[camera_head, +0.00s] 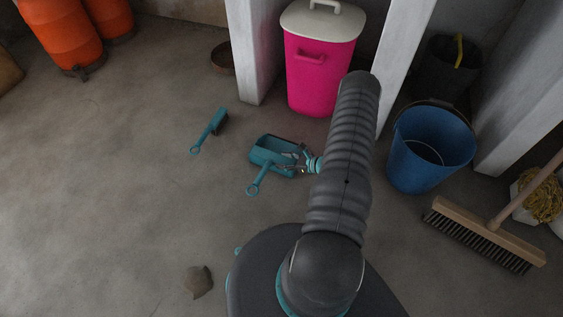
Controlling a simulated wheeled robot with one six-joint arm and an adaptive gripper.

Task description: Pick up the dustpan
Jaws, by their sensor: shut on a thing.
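A teal dustpan (268,143) is on or just above the concrete floor, in the middle of the head view. Its handle, with a ring at the end, points down and left. My gripper (298,160) reaches in from the right and is shut on the dustpan at its right side. My arm hides little of the pan, but the fingers cover part of its right edge. I cannot tell whether the pan is clear of the floor.
A teal hand brush (211,129) lies left of the dustpan. A pink cooler (318,75) stands between white posts behind. A blue bucket (430,150) and a broom (485,233) are at the right. A small brown lump (197,282) lies in front.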

